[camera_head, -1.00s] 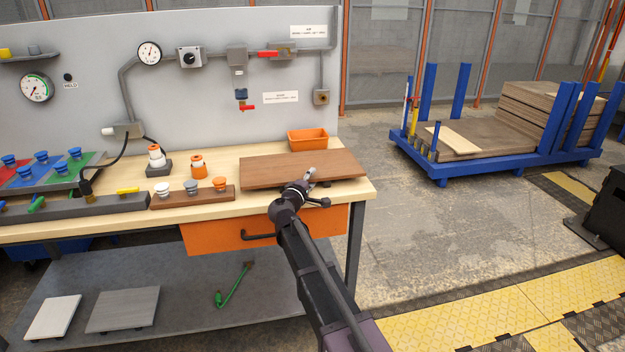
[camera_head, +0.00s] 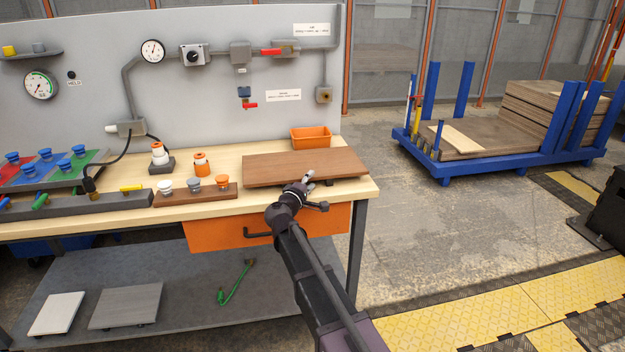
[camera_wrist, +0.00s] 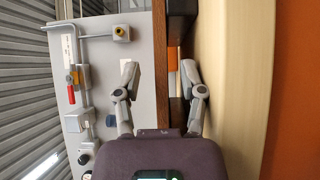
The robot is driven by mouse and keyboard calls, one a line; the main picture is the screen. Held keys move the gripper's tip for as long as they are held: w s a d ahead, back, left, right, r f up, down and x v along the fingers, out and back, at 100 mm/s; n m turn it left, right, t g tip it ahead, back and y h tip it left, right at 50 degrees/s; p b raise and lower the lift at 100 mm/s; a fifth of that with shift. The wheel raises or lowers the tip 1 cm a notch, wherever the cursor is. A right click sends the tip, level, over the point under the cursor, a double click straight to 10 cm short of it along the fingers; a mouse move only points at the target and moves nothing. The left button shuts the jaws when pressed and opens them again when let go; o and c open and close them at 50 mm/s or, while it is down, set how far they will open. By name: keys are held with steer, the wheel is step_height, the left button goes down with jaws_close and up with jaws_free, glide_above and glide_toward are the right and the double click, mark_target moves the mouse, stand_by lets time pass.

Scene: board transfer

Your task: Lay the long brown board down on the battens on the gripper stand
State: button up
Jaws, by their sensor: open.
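The long brown board (camera_head: 300,163) lies flat over the right end of the workbench, raised a little on dark supports whose ends show under its front edge. In the wrist view the board (camera_wrist: 160,50) is seen edge-on as a dark brown strip. My gripper (camera_head: 309,178) is at the board's front edge, right of its middle. In the wrist view my gripper (camera_wrist: 159,72) is open, with one finger on each side of the board's edge and a gap beside the board. The battens are mostly hidden under the board.
An orange bin (camera_head: 310,138) stands behind the board, near the grey back panel (camera_head: 200,95). A brown block with several knobs (camera_head: 195,195) lies to its left. An orange drawer (camera_head: 215,234) is below the bench top. A blue cart (camera_head: 470,170) stands on the floor at right.

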steer(key=shift+s, duration=0.1)
steer(key=shift+v, duration=1.5)
steer(key=o, duration=0.5)
steer(key=shift+c, duration=0.2)
steer(key=shift+r, duration=0.1)
steer(key=s+r+p, duration=0.1)
steer(key=r+p, duration=0.2)
steer(key=s+a+r+p, duration=0.1)
steer(key=p, duration=0.1)
steer(key=shift+s+a+r, duration=0.1)
steer(key=shift+s+r, duration=0.25)
